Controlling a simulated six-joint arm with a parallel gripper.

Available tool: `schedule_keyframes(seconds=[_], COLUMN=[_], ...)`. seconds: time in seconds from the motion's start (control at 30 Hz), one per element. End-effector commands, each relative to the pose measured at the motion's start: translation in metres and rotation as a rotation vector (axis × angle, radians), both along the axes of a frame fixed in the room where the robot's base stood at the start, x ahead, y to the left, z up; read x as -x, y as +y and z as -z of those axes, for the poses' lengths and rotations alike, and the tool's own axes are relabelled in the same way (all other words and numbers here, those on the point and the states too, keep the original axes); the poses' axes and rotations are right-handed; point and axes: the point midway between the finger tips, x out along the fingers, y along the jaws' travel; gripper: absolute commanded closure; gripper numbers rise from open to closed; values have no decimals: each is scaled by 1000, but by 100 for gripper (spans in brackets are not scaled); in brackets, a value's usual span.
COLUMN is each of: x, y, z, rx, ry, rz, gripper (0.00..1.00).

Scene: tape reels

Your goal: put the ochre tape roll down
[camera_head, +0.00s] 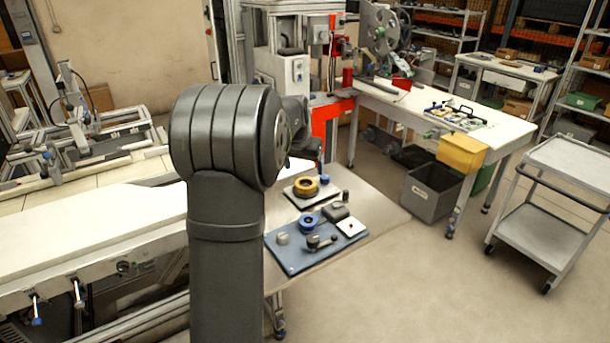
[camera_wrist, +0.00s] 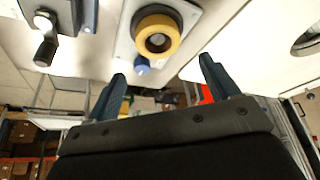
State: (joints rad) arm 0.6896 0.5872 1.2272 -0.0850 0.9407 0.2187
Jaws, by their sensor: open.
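The ochre tape roll (camera_head: 305,187) lies flat on a pale plate (camera_head: 291,196) on the table. In the wrist picture the roll appears just beyond the fingertips, apart from both. In the head view my arm hides most of the gripper.
A blue-grey board (camera_head: 290,261) in front holds a blue roll (camera_head: 309,223), a dark crank-like part (camera_head: 318,242), a white square plate (camera_head: 351,228) and other small parts. A blue knob (camera_wrist: 142,67) is beside the roll in the wrist view. The table's right corner (camera_head: 392,216) is bare.

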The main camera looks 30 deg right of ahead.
Motion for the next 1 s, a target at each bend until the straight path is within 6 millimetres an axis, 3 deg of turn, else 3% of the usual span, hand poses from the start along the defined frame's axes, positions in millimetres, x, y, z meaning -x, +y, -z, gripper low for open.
schedule_keyframes(seconds=[0.2, 0.4, 1.0], x=[11, 17, 18], y=[14, 20, 21], z=[-43, -63, -66], rx=[1, 0, -1], ry=[-2, 0, 1], rz=[0, 0, 0], gripper=[20, 20, 20])
